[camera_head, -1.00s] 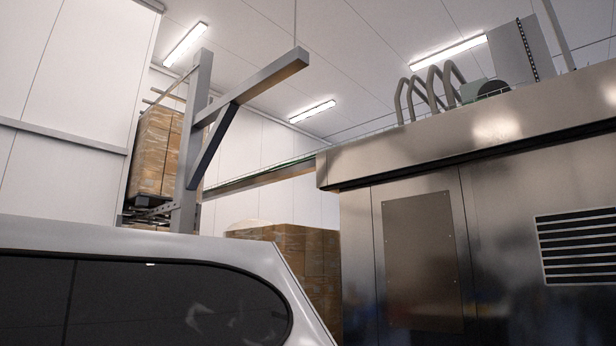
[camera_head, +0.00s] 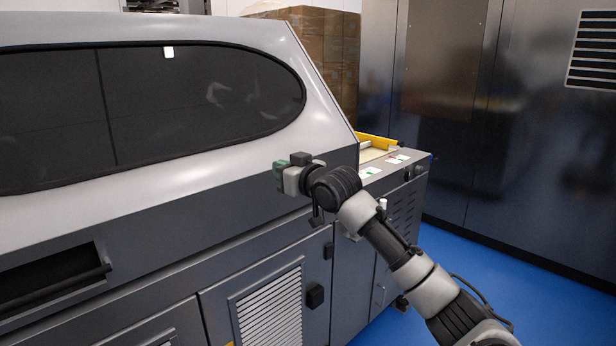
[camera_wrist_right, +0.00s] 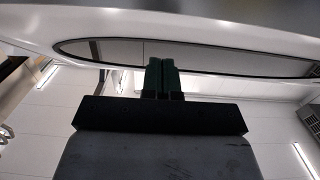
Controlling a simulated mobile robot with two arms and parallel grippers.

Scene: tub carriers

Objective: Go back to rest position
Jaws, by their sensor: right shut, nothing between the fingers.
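My right arm comes in from the lower right in the head view and reaches up and left, in front of the large grey machine (camera_head: 190,175). My right gripper (camera_head: 279,172) is at its end, with green fingers close to the machine's front panel. I cannot tell whether it touches the panel. In the right wrist view the two green fingers (camera_wrist_right: 161,76) are together with nothing between them. The machine's dark window (camera_wrist_right: 200,56) shows beyond them. My left gripper is not in view.
The machine fills the left and middle, with a dark slot (camera_head: 50,280) low left. A yellow-edged tray (camera_head: 376,146) is at its right end. A tall steel cabinet (camera_head: 490,130) stands behind on the right. Blue floor (camera_head: 500,285) is clear between them. Wrapped boxes (camera_head: 325,50) stand behind.

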